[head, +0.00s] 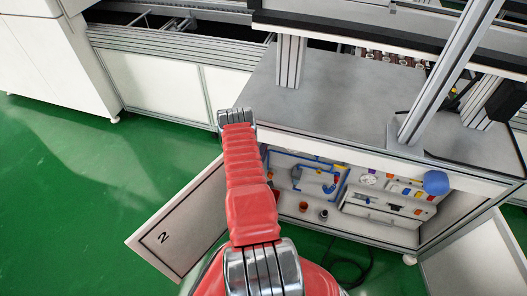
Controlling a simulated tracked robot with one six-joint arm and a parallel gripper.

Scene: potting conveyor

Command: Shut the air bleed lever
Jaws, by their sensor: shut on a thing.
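The air bleed lever cannot be singled out at this size. Inside the open cabinet under the bench, blue pipework (310,176) with small coloured fittings shows at the left. A round white gauge (367,179) sits right of it, with small red, yellow and blue parts further right. My red arm reaches up from the bottom of the head view and covers the cabinet's left side. My gripper does not show; it is hidden beyond or behind the arm.
A blue ball (436,183) shows at the opening's upper right. Small pots (303,206) stand on the cabinet floor. A dark cable (352,270) lies on the green floor.

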